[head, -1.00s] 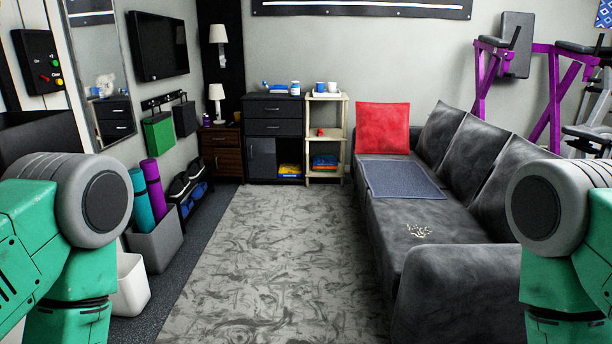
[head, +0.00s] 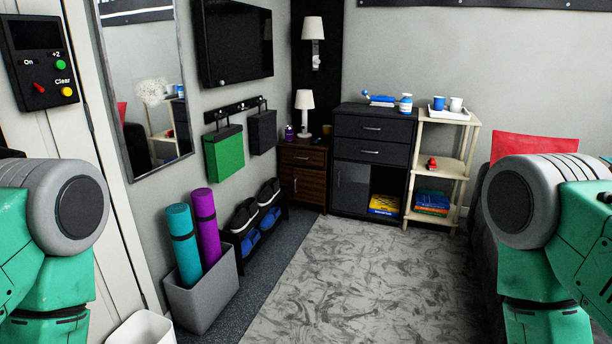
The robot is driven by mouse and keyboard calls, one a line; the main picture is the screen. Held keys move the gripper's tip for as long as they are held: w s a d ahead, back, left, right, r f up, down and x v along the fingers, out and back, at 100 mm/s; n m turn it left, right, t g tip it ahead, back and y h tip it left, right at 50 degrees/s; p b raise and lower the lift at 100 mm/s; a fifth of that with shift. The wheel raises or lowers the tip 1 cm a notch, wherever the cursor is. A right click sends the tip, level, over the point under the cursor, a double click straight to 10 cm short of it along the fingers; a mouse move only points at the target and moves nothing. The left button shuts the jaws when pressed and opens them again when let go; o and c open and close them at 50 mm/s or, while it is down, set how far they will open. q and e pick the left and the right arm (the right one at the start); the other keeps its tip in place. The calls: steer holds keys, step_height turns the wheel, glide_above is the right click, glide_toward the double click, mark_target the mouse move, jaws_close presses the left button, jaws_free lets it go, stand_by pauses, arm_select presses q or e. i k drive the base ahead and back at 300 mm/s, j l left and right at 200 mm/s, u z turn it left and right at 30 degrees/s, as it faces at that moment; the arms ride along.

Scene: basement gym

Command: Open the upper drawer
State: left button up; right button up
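A dark cabinet (head: 337,192) stands against the far wall, right of centre in the head view. Its upper drawer (head: 372,127) has a silver bar handle and is shut. A second drawer (head: 370,151) below it is also shut. Under them are a closed door on the left and an open niche with books on the right. The cabinet is well out of reach across the room. Green arm parts of mine show at both sides of the view, but neither gripper is in the picture.
A patterned rug (head: 365,285) leads to the cabinet. A wooden shelf (head: 446,160) stands right of it, a brown nightstand (head: 303,173) left. A grey bin with rolled mats (head: 204,297), a shoe rack (head: 262,226) and a white bin (head: 142,330) line the left wall. A sofa edge (head: 478,193) is at right.

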mark_target(380, 129)
steer(key=i+z, duration=0.25)
steer(key=i, duration=0.45)
steer(key=i+z, duration=0.2)
steer(key=i, duration=0.5)
steer(key=i+j+z, duration=0.25)
steer(key=i, duration=0.45)
steer(key=i+l+u, duration=0.2)
steer(key=i, duration=0.25)
steer(key=i+u, duration=0.2)
steer(key=i, duration=0.3)
steer(key=i+l+u, duration=0.2)
steer(key=i, duration=0.25)
steer(key=i+l+u, duration=0.2)
steer(key=i+l, duration=0.15)
steer(key=i, duration=0.1)
